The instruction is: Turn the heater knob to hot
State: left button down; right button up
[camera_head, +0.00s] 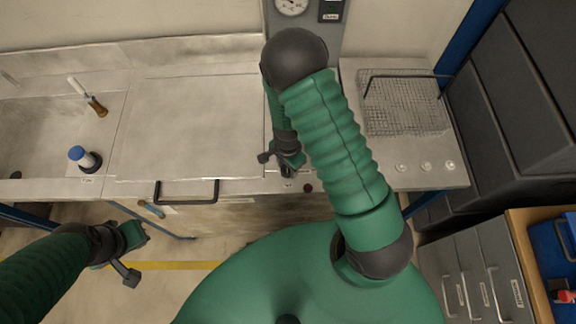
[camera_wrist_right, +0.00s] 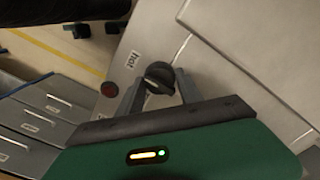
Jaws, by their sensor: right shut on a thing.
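The heater knob (camera_wrist_right: 158,77) is a round black knob with a pale mark, on the pale bench panel in the right wrist view. A label reading "hot" (camera_wrist_right: 133,59) sits beside it. My right gripper (camera_wrist_right: 158,88) has its two fingers on either side of the knob and is shut on it. In the head view my right gripper (camera_head: 287,160) reaches down to the front edge of the bench, and the knob is mostly hidden under it. My left gripper (camera_head: 132,256) hangs over the floor at lower left, away from the bench; its finger opening is unclear.
A dark red button (camera_wrist_right: 109,89) is close to the knob. A wire basket (camera_head: 403,103) stands at the right of the bench. A brush (camera_head: 90,98) and a blue-capped bottle (camera_head: 83,157) are at the left. A black handle (camera_head: 187,199) sticks out in front.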

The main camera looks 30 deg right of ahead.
aim_at(286, 167)
jog(key=o, duration=1.1)
jog(key=shift+s+a+f, duration=0.15)
jog(key=shift+s+a, duration=0.05)
jog(key=shift+o, duration=1.3)
jog(key=shift+w, duration=0.2)
notch_tip(286, 167, up, 17)
jog(key=p, duration=0.1)
jog(key=shift+w, duration=0.1)
